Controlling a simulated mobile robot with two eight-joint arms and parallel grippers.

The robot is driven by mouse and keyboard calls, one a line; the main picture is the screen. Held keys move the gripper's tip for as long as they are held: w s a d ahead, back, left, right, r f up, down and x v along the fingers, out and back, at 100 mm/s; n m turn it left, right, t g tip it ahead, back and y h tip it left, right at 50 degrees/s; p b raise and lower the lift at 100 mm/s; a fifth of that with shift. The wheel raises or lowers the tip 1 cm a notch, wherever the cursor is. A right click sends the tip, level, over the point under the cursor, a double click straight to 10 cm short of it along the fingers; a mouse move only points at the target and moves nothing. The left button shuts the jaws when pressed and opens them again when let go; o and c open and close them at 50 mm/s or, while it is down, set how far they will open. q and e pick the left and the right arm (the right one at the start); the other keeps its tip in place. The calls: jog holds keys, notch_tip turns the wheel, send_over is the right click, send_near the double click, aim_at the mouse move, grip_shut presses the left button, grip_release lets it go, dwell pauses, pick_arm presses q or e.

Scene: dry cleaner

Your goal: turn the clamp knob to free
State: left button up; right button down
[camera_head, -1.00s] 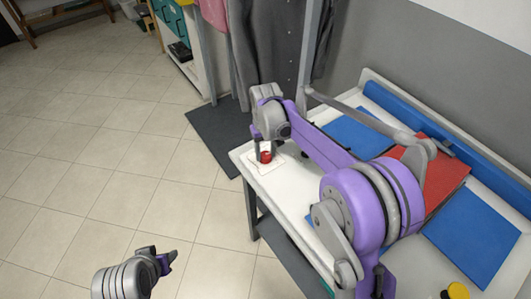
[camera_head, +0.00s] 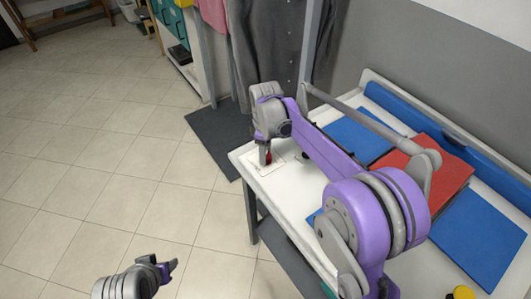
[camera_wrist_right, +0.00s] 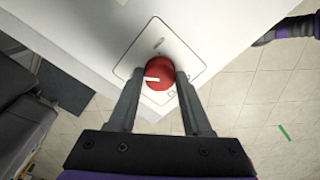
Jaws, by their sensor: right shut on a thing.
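The clamp knob (camera_wrist_right: 158,86) is red and round with a white pointer mark. In the head view the knob (camera_head: 268,158) is mostly hidden behind my right gripper (camera_head: 267,155). The wrist view shows the white pointer toward the left finger. My left gripper (camera_head: 167,268) is low in the head view, over the floor, away from the table; its opening is unclear.
The white table (camera_head: 300,192) holds blue folded cloths (camera_head: 478,238) and a red one (camera_head: 440,165). A yellow round thing (camera_head: 463,293) is at the lower right edge. Dark clothes (camera_head: 275,50) hang behind the table. The tiled floor to the left is clear.

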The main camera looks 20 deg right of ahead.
jog(key=shift+n, duration=0.7)
jog(key=shift+c, duration=1.7)
grip_release()
notch_tip(320, 180, up, 11)
jog(key=shift+f, duration=0.1)
